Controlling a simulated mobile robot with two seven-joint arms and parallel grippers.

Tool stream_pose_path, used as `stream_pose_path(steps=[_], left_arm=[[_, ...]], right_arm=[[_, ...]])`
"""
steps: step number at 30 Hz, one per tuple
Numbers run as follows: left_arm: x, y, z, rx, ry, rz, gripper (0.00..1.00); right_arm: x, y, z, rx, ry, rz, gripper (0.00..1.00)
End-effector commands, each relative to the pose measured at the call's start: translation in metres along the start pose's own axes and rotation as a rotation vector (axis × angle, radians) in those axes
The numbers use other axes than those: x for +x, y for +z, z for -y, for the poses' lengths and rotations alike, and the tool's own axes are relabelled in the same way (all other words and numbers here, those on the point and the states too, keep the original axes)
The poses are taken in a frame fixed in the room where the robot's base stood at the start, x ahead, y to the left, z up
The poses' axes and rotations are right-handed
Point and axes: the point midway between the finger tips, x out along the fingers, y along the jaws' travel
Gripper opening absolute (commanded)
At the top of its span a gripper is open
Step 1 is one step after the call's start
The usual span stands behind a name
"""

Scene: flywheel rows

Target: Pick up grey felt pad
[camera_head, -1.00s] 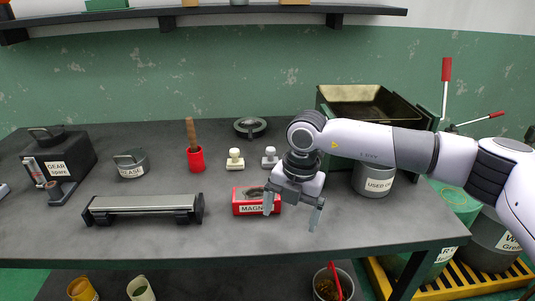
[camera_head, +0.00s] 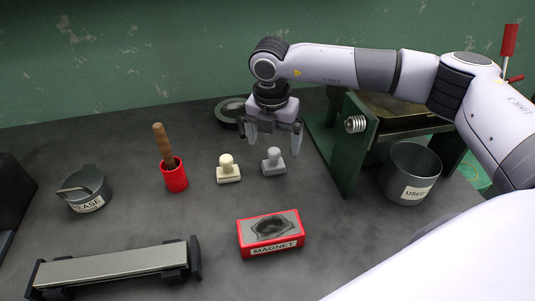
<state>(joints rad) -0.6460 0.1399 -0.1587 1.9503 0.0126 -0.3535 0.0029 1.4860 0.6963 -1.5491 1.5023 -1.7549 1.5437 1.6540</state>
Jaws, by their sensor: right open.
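The grey felt pad (camera_head: 273,162), a small block with a round knob on top, stands upright on the dark table, just right of a similar cream one (camera_head: 228,169). My right gripper (camera_head: 274,146) points down at the grey pad, its two fingers apart and nothing held between them. In the picture the fingertips lie to either side of the pad's knob, at or above its height; I cannot tell the exact gap or any contact. My left gripper is out of view.
A red cup with a wooden-handled tool (camera_head: 174,176) stands left, the red magnet box (camera_head: 271,234) in front. A dark green frame (camera_head: 346,145) and a grey "USED" can (camera_head: 410,172) stand right. A grease tin (camera_head: 85,188) and a long bar fixture (camera_head: 115,267) are farther left.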

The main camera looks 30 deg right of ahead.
Motion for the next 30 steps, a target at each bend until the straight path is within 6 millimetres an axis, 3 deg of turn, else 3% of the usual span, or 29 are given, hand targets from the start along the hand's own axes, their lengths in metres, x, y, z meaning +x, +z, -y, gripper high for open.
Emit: stream_pose_path(steps=[13, 22, 23, 27, 30], left_arm=[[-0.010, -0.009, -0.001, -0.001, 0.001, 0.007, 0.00], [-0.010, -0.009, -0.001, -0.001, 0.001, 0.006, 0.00], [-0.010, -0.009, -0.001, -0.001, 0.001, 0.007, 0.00], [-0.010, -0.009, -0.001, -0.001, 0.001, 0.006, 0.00], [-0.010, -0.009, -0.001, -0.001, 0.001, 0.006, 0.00]], right_arm=[[0.058, -0.004, -0.001, 0.000, -0.002, -0.002, 0.96], [0.064, -0.004, -0.001, 0.000, 0.000, -0.001, 0.96], [0.064, -0.004, -0.001, 0.000, 0.000, -0.001, 0.90], [0.064, -0.004, -0.001, -0.001, 0.000, -0.001, 0.44], [0.064, -0.004, -0.001, -0.001, 0.001, -0.001, 0.40]])
